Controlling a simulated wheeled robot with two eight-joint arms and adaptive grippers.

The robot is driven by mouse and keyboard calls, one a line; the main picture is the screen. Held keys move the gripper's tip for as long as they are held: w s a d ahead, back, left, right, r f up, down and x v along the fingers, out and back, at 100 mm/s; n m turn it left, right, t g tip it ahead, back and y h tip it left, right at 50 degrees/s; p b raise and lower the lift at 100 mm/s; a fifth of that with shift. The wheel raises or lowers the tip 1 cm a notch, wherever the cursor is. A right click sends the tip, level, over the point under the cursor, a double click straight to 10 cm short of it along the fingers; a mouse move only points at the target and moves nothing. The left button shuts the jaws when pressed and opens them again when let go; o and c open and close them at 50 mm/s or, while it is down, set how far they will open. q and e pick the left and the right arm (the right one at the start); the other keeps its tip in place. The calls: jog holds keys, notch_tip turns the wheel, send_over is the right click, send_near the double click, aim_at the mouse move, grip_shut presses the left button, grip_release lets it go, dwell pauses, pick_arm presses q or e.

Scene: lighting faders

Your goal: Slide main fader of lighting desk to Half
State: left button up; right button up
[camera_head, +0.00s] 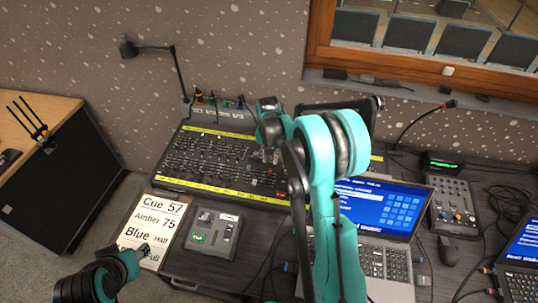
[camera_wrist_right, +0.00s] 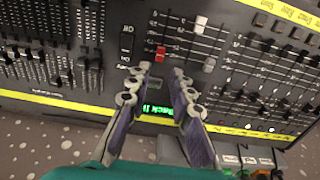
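The lighting desk (camera_head: 205,155) is a dark panel with rows of faders and yellow label strips. In the right wrist view, a red-capped fader (camera_wrist_right: 160,53) stands in a group with two white-capped faders, one higher (camera_wrist_right: 200,22) and one to the right (camera_wrist_right: 209,64). I cannot read which is the main fader. My right gripper (camera_head: 268,155) is over the desk; its fingers (camera_wrist_right: 156,78) are apart with nothing held, pointing toward the red cap, with a small gap visible. My left gripper (camera_head: 140,250) is at lower left, away from the desk; its finger state is unclear.
A cue card (camera_head: 150,225) reads Cue 57, Amber 75, Blue Half. A small grey box (camera_head: 212,232), a laptop (camera_head: 385,215) and a small mixer (camera_head: 453,205) sit on the table. A green display (camera_wrist_right: 158,109) shows between the fingers. A lamp (camera_head: 128,48) stands behind.

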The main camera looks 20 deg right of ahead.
aim_at(270, 171)
jog(key=shift+w+d+f+b, duration=0.1)
jog(key=shift+w+f+b, duration=0.05)
jog(key=shift+f+b, duration=1.5)
jog(key=shift+w+d+f+b, duration=0.15)
jog(key=shift+f+b, duration=0.85)
jog(key=shift+f, duration=1.25)
jog(key=shift+a, duration=0.1)
grip_shut()
jog(key=shift+s, duration=0.1)
jog(key=shift+s+a+f, duration=0.1)
jog(key=shift+s+a, duration=0.75)
jog(key=shift+s, duration=0.25)
jog(key=shift+c, duration=0.2)
grip_release()
